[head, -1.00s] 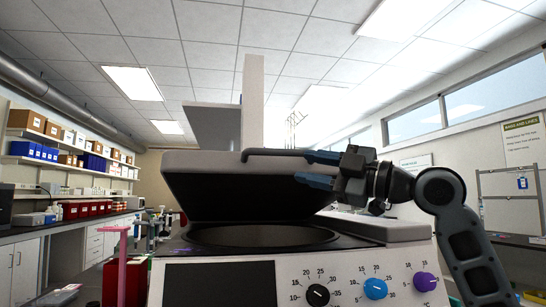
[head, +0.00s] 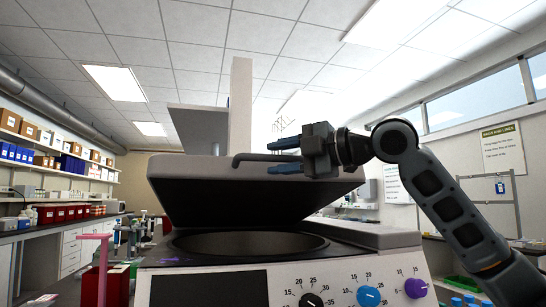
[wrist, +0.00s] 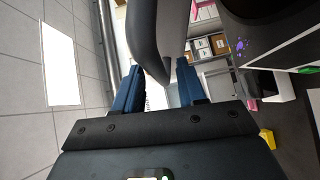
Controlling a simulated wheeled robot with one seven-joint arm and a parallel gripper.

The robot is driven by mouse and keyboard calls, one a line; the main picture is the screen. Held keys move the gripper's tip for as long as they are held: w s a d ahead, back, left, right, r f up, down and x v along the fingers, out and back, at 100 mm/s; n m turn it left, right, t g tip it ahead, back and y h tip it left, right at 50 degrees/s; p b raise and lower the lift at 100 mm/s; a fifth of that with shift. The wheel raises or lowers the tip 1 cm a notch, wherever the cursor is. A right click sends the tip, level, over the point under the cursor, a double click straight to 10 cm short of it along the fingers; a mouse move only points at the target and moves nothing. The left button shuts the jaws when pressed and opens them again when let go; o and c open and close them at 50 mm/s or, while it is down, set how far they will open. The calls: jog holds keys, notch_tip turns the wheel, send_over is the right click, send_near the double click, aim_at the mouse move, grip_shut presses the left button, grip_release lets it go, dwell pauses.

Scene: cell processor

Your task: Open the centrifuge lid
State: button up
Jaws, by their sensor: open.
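The centrifuge lid (head: 250,200) is raised and tilted over the round bowl (head: 250,243), its dark underside facing me. A dark bar-like handle (head: 245,157) runs along its front edge. My gripper (head: 268,158) reaches in from the right at the handle's right part. Its two blue fingers are apart, one above and one below the handle in the head view. In the wrist view the fingers of my gripper (wrist: 160,63) stand open, with a dark grey edge of the lid or handle (wrist: 150,45) between or just beyond them. I cannot tell whether they touch it.
The centrifuge body (head: 380,238) has a front panel with black, blue and purple knobs (head: 369,296). A pale upright post (head: 240,105) stands behind the lid. A pink stand (head: 95,260) and red box are at left. Shelves line the left wall.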

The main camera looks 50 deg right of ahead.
jog(key=shift+x, duration=0.95)
grip_shut()
